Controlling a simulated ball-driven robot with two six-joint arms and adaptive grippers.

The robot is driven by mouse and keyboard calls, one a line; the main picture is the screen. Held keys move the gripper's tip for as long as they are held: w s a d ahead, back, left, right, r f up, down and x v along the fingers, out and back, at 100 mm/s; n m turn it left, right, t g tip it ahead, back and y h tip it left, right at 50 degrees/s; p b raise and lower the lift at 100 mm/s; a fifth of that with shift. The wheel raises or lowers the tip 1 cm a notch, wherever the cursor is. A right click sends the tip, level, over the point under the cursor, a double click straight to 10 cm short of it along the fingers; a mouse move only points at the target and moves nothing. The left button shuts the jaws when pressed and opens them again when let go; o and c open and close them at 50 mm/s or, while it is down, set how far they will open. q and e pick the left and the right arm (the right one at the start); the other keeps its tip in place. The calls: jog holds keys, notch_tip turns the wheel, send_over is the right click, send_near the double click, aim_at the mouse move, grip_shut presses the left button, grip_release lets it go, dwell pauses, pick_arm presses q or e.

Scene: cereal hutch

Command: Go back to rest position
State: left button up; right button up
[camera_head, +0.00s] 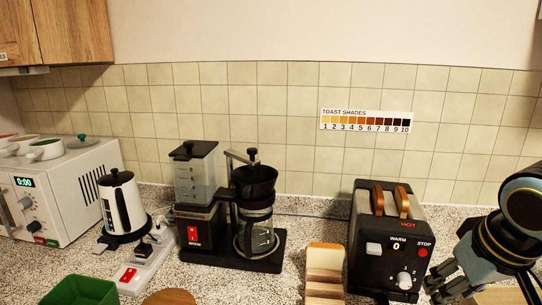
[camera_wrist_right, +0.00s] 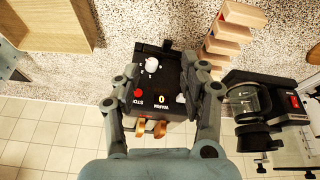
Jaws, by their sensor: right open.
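My right gripper (camera_head: 440,287) is at the lower right of the head view, beside the toaster's right side. In the right wrist view my right gripper (camera_wrist_right: 160,72) is open and its fingers spread apart, with nothing seen held between them. The black and steel toaster (camera_head: 386,240) stands on the counter, and it also shows between the fingers in the wrist view (camera_wrist_right: 168,78). Two browned toast slices (camera_head: 402,201) stick up from its slots. Its display reads 0, with WARM above it and a red STOP button (camera_head: 423,252). My left gripper is not in view.
A coffee maker (camera_head: 252,225), a power strip (camera_head: 146,266), a kettle (camera_head: 123,205) and a microwave (camera_head: 62,190) stand further left. A green bin (camera_head: 82,293) is at the front left. A wooden tray (camera_wrist_right: 50,58) lies on the counter.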

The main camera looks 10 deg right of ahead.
jog(key=s+a+f+n, duration=0.1)
jog(key=s+a+f, duration=0.15)
jog(key=s, duration=0.45)
jog(key=s+a+f+n, duration=0.1)
jog(key=s+a, duration=0.2)
jog(key=s, duration=0.4)
notch_tip(320, 180, down, 40)
jog(key=s+d+g+b, duration=0.2)
jog(key=b, duration=1.1)
jog(key=s+f+b, duration=0.5)
jog(key=s+f, duration=0.4)
jog(key=f, duration=0.4)
jog(key=s+d+f+b, duration=0.1)
jog(key=s+f+b, duration=0.4)
jog(key=s+f, duration=0.5)
notch_tip(320, 180, down, 3)
jog(key=shift+f+g+b, duration=0.1)
jog(key=shift+g+b, duration=0.25)
jog(key=shift+g, duration=0.05)
